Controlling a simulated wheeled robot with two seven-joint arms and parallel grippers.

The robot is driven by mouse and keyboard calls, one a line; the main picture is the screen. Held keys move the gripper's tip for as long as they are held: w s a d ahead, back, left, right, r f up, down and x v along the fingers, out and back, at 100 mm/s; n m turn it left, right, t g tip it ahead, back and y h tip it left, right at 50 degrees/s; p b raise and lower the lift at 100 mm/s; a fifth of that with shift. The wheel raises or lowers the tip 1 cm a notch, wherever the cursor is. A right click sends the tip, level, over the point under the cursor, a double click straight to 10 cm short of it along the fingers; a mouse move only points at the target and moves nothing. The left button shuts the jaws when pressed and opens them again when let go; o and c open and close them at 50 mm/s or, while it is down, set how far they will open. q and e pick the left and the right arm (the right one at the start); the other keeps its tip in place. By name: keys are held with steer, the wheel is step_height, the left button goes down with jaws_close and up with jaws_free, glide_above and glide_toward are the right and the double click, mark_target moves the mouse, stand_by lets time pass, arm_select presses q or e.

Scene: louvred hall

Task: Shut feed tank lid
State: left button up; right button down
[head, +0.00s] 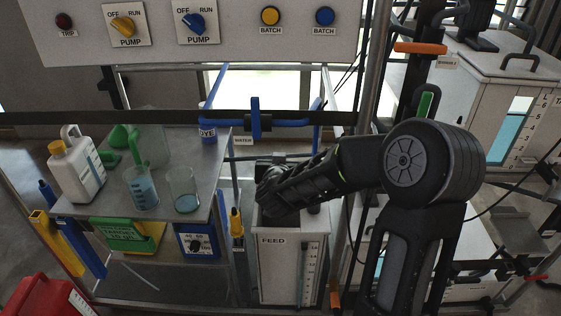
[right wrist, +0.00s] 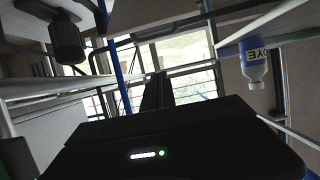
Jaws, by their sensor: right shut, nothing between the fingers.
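The feed tank (head: 285,265) is a white box labelled FEED with a level scale on its front. It stands low in the middle of the head view, right of the bench. My right arm reaches across from the right, and its gripper end is over the tank's top. The top looks dark inside, but the arm covers much of it. I cannot clearly make out the lid or its angle. In the right wrist view my right gripper (right wrist: 157,92) shows its dark fingers together, with nothing between them. My left gripper is out of view.
A steel bench (head: 120,201) holds a white jug (head: 76,165), beakers and a green funnel. A DYE bottle (head: 208,135) stands at its back right, also in the right wrist view (right wrist: 254,62). A blue pipe (head: 255,122) crosses behind the tank. A larger lidded tank (head: 500,110) stands right.

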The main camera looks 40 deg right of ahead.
steer(key=w+d+f, duration=0.1)
steer(key=w+f, duration=0.1)
steer(key=w+d+f, duration=0.1)
steer(key=d+f, duration=0.1)
steer(key=w+d+f, duration=0.1)
steer(key=w+f, duration=0.1)
steer(key=shift+w+d, duration=0.15)
steer(key=shift+w, duration=0.2)
steer(key=shift+s+a+f, duration=0.2)
steer(key=shift+s+f, duration=0.05)
steer(key=shift+f, duration=0.05)
